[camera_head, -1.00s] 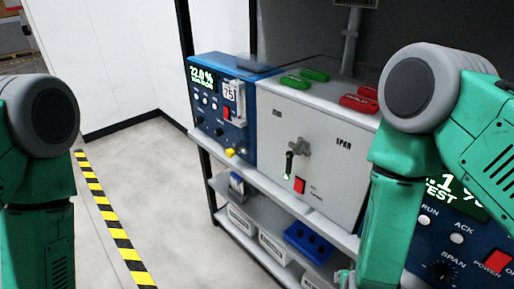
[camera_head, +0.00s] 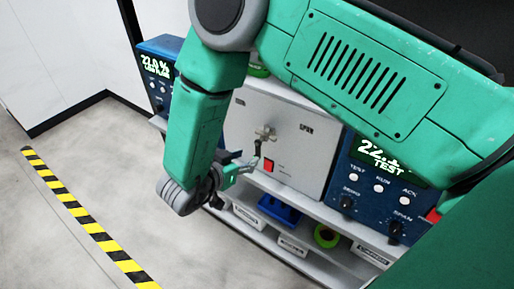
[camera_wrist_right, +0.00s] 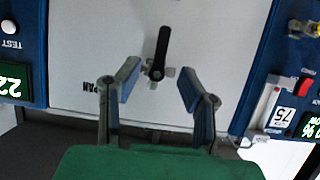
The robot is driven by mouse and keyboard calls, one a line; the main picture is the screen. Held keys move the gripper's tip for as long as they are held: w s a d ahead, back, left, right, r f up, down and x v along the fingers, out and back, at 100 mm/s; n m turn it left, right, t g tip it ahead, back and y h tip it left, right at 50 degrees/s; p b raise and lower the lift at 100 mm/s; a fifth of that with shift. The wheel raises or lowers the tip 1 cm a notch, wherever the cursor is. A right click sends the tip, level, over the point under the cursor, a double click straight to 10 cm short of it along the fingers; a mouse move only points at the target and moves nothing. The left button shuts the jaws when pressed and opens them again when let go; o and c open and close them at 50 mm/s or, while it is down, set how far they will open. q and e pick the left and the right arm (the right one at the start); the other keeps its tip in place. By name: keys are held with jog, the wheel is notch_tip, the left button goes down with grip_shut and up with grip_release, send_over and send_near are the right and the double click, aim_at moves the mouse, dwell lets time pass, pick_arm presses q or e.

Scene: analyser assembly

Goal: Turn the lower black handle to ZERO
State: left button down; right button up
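The black handle (camera_head: 257,147) hangs down from a silver valve (camera_head: 265,133) on the grey panel (camera_head: 290,150). The wrist view looks upside down; there the black handle (camera_wrist_right: 161,50) points up, slightly right, from its pivot. My right gripper (camera_head: 238,170) is in front of the panel, just left of and below the handle. In the wrist view my right gripper (camera_wrist_right: 159,72) is open, and the handle's pivot appears between its fingertips; I see no contact. The ZERO label is not readable. My left gripper is out of view.
Blue analysers stand on the left (camera_head: 158,90) and right (camera_head: 375,175) of the panel. Blue and white bins and a green roll (camera_head: 326,236) are on the shelf below. Open floor (camera_head: 60,235) is on the left.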

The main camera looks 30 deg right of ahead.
aim_at(257, 151)
jog(key=x, duration=0.6)
jog(key=shift+w+a+p, duration=0.1)
jog(key=shift+w+p, duration=0.1)
jog(key=shift+p, duration=0.15)
jog(key=shift+x, duration=0.8)
jog(key=shift+s+r, duration=0.1)
jog(key=shift+s, duration=0.05)
grip_shut()
jog(key=shift+a, duration=0.2)
